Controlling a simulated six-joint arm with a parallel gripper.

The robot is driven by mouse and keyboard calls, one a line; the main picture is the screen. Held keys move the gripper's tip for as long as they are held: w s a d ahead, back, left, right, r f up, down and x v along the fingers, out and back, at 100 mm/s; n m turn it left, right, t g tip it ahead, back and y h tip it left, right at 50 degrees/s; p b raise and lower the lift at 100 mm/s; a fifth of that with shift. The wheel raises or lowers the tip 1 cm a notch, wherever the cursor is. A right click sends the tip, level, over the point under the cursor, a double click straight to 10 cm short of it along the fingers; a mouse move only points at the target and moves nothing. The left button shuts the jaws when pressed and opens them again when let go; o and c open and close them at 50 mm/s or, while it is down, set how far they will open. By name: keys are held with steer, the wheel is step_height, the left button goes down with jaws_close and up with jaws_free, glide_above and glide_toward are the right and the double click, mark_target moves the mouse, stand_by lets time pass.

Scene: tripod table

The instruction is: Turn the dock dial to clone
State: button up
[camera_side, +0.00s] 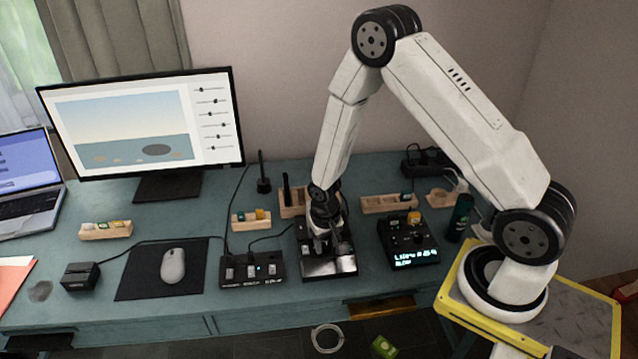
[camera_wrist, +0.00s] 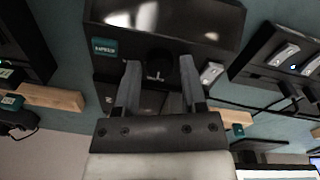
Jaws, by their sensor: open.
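The dock is a black box with a glossy front panel (camera_side: 330,266) on the teal desk, below my gripper. In the wrist view its glossy panel (camera_wrist: 180,22) is at the top, with a small teal label (camera_wrist: 104,46) whose text I cannot read surely. The dark round dial (camera_wrist: 158,62) sits about between my fingertips, with a small pale mark; its setting is not legible. My gripper (camera_side: 325,243) points down over the dock. In the wrist view my gripper (camera_wrist: 160,67) has its two fingers apart, on either side of the dial; I cannot tell whether they touch it.
A switch box (camera_side: 252,270) stands left of the dock, and a black device with a lit display (camera_side: 410,256) stands right. Wooden racks (camera_side: 388,204) with small cartridges stand behind. A mouse (camera_side: 173,265) lies on a dark pad farther left. A dark green bottle (camera_side: 459,217) stands at right.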

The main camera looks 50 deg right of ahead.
mark_target(326, 248)
steer(key=shift+r, duration=0.1)
steer(key=shift+a+r, duration=0.15)
steer(key=shift+r, duration=3.65)
steer(key=s+a+r+n+t, duration=0.2)
steer(key=s+a+r+n, duration=0.2)
steer(key=s+r, duration=0.4)
step_height(326, 248, up, 4)
steer(key=shift+s+a+f+n+t+y, duration=0.15)
steer(key=shift+s+a+n+t+y, duration=0.2)
steer(key=shift+n, duration=0.25)
